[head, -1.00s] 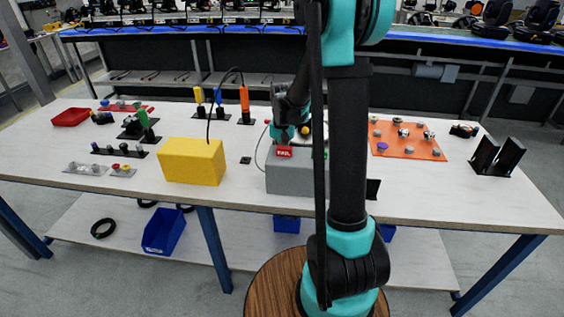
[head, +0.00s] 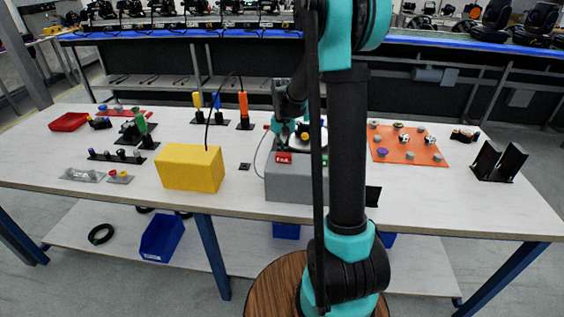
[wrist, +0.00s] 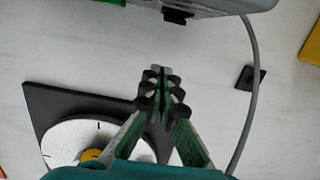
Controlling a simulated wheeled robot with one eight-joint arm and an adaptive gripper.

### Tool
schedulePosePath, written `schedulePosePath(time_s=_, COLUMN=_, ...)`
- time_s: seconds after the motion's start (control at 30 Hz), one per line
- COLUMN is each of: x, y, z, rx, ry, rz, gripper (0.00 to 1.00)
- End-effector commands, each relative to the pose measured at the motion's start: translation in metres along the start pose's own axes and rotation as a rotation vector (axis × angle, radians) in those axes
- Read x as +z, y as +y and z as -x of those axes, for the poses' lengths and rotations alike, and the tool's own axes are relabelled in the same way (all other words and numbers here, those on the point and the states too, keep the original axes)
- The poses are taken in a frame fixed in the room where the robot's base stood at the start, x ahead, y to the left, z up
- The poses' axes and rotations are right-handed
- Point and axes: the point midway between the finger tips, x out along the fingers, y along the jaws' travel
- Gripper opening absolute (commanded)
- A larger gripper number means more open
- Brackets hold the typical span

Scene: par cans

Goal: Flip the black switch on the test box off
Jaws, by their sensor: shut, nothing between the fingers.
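The grey test box (head: 292,185) stands near the table's front edge, with a red FAIL label (head: 284,158) on its top. My arm column covers its right part. In the wrist view, an edge of the grey box (wrist: 225,8) crosses the top, and the black switch (wrist: 178,15) sticks out at that edge. My gripper (wrist: 160,78) is shut and empty, apart from the switch, with bare table showing between them. In the head view my wrist is just behind the box, and its fingertips are hard to make out. I cannot tell the switch's position.
A dark plate with a white disc (wrist: 68,140) lies beside my gripper. A grey cable (wrist: 250,100) runs from the box. A yellow box (head: 190,168) stands to the left, and an orange mat (head: 405,153) with knobs lies to the right.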

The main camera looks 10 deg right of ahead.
Motion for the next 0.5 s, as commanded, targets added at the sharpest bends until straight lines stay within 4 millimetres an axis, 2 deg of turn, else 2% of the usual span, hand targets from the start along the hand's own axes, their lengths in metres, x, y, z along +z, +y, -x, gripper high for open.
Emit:
schedulePosePath(time_s=0.1, x=-0.004, y=0.001, z=0.026, rx=0.0, ry=-0.001, rz=0.0, gripper=0.0)
schedulePosePath(time_s=0.3, x=-0.013, y=0.001, z=0.062, rx=0.0, ry=-0.001, rz=0.001, gripper=0.0)
schedulePosePath(time_s=0.5, x=-0.018, y=0.001, z=0.081, rx=0.0, ry=-0.001, rz=0.001, gripper=0.0)
